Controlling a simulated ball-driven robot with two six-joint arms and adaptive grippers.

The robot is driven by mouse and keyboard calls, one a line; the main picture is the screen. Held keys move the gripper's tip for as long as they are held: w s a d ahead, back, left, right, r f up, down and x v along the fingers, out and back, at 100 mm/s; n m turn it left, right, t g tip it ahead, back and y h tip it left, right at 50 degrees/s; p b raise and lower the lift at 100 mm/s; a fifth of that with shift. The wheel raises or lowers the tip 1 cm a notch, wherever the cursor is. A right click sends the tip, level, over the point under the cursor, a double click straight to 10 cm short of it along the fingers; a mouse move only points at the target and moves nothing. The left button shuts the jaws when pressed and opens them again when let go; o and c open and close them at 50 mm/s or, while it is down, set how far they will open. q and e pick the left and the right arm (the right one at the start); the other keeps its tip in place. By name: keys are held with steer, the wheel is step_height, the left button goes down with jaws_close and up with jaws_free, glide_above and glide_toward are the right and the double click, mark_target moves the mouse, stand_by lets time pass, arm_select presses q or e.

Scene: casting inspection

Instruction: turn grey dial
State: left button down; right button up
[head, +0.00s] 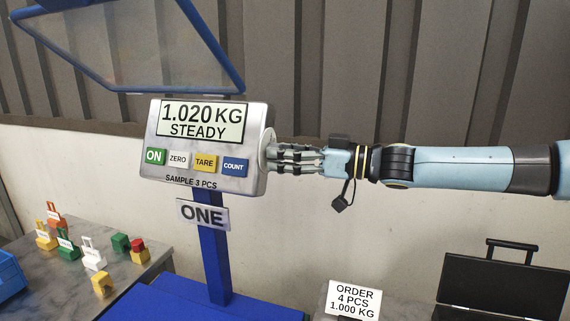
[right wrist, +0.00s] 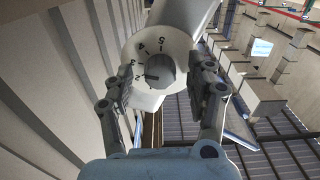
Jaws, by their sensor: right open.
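The grey dial (right wrist: 160,69) sits on a white round face with numbers around it, on the side of the scale's display head (head: 206,146). Its dark mark seems to point near the 2. My right gripper (head: 272,156) comes in from the right at that side of the head. In the right wrist view its two fingers (right wrist: 160,90) are open, one on each side of the dial. I see a gap between the fingers and the knob there. In the head view the fingers hide the knob. My left gripper is not in view.
The display reads 1.020 KG STEADY, above the ON, ZERO, TARE and COUNT buttons (head: 195,161). A blue post (head: 213,260) carries the head, with a ONE sign (head: 203,215). Small coloured castings (head: 93,255) stand at left. An order card (head: 353,300) and black case (head: 505,285) are at lower right.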

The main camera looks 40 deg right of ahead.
steer(key=shift+c, duration=0.2)
steer(key=c, duration=1.1)
steer(key=shift+n, duration=0.4)
steer(key=shift+n+p, duration=1.5)
steer(key=shift+n, duration=2)
steer(key=o, duration=1.1)
